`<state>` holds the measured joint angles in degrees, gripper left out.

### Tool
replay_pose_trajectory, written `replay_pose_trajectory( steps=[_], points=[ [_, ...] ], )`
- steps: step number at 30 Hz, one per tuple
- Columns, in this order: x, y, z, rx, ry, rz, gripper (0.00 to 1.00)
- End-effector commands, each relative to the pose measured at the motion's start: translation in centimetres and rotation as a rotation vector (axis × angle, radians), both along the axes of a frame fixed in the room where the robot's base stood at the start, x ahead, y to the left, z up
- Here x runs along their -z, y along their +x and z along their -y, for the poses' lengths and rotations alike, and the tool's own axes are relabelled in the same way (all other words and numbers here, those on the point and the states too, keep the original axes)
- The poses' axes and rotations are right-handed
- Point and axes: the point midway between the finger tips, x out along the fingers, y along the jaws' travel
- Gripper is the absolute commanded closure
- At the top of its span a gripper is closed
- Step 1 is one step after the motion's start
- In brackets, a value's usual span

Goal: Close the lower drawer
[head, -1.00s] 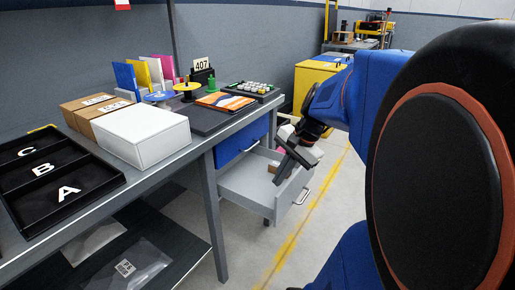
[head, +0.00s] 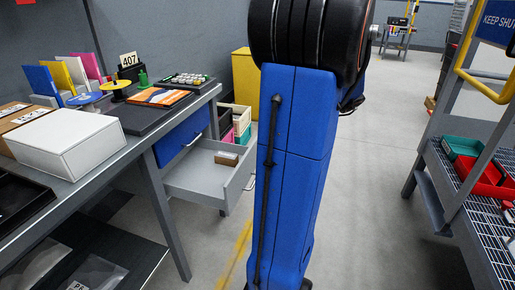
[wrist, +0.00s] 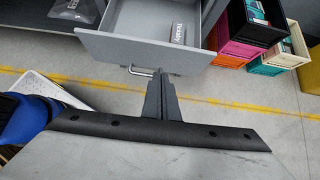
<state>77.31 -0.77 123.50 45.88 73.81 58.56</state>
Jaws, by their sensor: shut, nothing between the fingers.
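The lower drawer (head: 190,186) is grey and stands open under the workbench, pulled out towards the aisle. In the wrist view its front panel (wrist: 120,48) spans the upper middle, with a bar handle (wrist: 139,72) on its outer face. A small brown box (head: 226,158) lies inside; it also shows in the wrist view (wrist: 178,33). My gripper (wrist: 160,77) is shut and empty, outside the drawer, its tips near the right end of the handle in the picture. I cannot tell if they touch it. In the head view my arm hides the gripper.
The blue upper drawer (head: 182,138) is shut. Stacked coloured crates (head: 242,125) stand just behind the open drawer; in the wrist view they are at the upper right. A metal rack (head: 470,205) with bins stands at the right. The aisle floor (head: 385,190) between is clear.

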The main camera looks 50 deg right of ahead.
Motion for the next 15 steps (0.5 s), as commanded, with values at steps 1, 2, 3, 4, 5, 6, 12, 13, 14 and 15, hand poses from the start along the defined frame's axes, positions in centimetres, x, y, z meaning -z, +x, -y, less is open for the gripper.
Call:
replay_pose_trajectory(
  steps=[1, 2, 3, 4, 5, 6, 12, 13, 14, 15],
  points=[
    [0.1, -0.2, 0.4, 0.014, 0.008, 0.002, 1.0],
    [0.1, -0.2, 0.5, 0.019, 0.011, 0.003, 1.0],
    [0.2, -0.2, 0.6, 0.023, 0.015, 0.003, 1.0],
    [0.3, -0.1, 0.5, 0.025, 0.016, 0.003, 1.0],
    [0.5, 0.0, 0.5, 0.025, 0.018, 0.004, 1.0],
    [0.7, 0.3, 0.4, 0.023, 0.018, 0.003, 1.0],
    [2.8, 2.3, -0.5, 0.021, 0.017, 0.003, 1.0],
    [3.2, 2.6, -0.7, 0.021, 0.017, 0.003, 1.0],
    [3.6, 3.0, -0.8, 0.021, 0.017, 0.003, 1.0],
    [4.1, 3.4, -1.0, 0.021, 0.016, 0.003, 1.0]
  ],
)
